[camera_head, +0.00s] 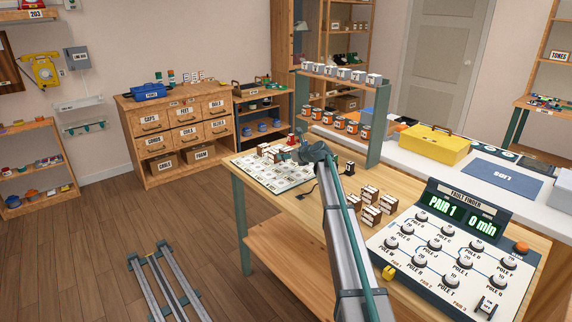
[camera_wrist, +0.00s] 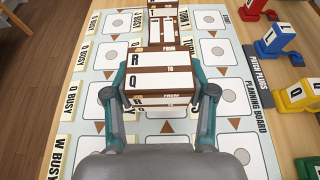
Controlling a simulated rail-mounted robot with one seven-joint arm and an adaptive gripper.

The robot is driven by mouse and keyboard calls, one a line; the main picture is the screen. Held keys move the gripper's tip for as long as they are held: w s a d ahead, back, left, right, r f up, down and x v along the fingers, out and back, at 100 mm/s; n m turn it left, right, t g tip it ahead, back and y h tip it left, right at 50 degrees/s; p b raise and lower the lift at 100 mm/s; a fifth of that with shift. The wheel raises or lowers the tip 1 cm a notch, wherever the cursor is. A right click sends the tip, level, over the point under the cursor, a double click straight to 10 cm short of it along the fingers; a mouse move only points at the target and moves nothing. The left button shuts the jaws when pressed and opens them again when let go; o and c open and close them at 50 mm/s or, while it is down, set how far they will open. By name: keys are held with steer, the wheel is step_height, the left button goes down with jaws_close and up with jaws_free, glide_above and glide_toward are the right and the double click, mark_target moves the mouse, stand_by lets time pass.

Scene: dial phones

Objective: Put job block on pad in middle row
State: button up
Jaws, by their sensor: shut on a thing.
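My gripper (camera_wrist: 160,95) is shut on a brown-and-white job block (camera_wrist: 160,80) with R, TO and FROM lettering, its two teal fingers on either side of it. The gripper and block are over the planning board (camera_wrist: 92,68), which has pale pads with grey discs, such as a pad (camera_wrist: 228,98) right of the block. I cannot tell whether the held block touches the board. More job blocks (camera_wrist: 161,30) stand in line just beyond it. In the head view my gripper (camera_head: 290,155) is at the board (camera_head: 272,183), partly hidden by my arm.
Right of the board in the wrist view are patch plugs: red (camera_wrist: 257,8), blue (camera_wrist: 275,38), yellow (camera_wrist: 298,95) and green. In the head view, several job blocks (camera_head: 370,203) stand on the bench near the fault finder panel (camera_head: 450,250). A shelf stand (camera_head: 345,105) rises behind.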

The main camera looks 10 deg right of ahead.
mark_target(286, 168)
steer(key=shift+w+f, duration=0.75)
steer(key=shift+f, duration=1.65)
steer(key=shift+f, duration=0.1)
steer(key=o, duration=1.3)
steer(key=v, duration=1.2)
steer(key=shift+a, duration=0.1)
